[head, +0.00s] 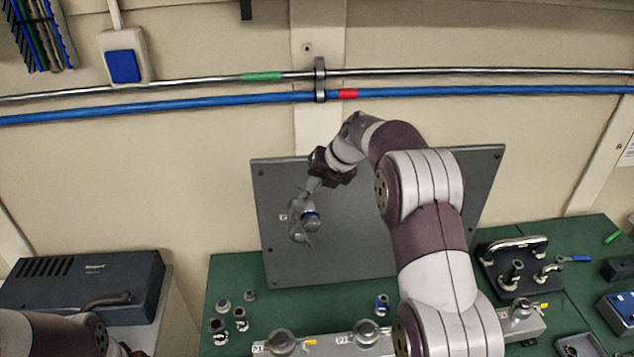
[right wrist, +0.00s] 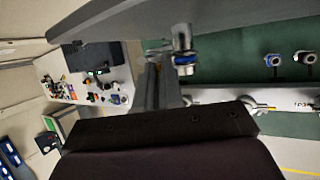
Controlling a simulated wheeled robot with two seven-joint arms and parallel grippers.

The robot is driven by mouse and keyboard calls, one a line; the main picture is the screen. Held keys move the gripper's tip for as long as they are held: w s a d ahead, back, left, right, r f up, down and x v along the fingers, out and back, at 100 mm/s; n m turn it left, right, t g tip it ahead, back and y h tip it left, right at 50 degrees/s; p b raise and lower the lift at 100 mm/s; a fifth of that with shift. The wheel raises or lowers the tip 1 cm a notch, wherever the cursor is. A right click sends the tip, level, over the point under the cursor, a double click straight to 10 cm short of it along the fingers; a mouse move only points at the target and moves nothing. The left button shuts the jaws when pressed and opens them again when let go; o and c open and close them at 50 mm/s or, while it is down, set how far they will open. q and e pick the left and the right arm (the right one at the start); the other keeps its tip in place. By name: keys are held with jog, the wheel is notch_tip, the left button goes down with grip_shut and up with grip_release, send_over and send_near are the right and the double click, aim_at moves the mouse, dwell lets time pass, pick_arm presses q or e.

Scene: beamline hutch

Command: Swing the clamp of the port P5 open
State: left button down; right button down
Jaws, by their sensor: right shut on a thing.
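The grey upright panel (head: 350,235) carries one port (head: 310,222) with a metal clamp (head: 298,234) and a blue ring. A small white label sits left of it, too small to read surely. My right gripper (head: 308,190) reaches down to the upper side of this port and is shut on part of its clamp. In the right wrist view the fingers (right wrist: 160,88) are close together beside the metal port with its blue ring (right wrist: 185,58). The exact grip and how far the clamp is swung are hard to see. My left gripper is out of view.
A grey manifold bar (head: 320,346) with several labelled ports runs along the front of the green bench (head: 235,275). Loose fittings (head: 240,318) stand at the left. A dark fixture with a bent pipe (head: 517,262) is at the right. A dark case (head: 80,290) stands far left.

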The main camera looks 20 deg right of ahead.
jog(key=c, duration=1.3)
grip_release()
jog(key=shift+a, duration=0.1)
jog(key=shift+o, duration=0.2)
jog(key=b+v, duration=0.5)
jog(key=v, duration=0.7)
jog(key=shift+s+d+r, duration=0.15)
jog(key=shift+d+r, duration=0.05)
jog(key=shift+r, duration=0.1)
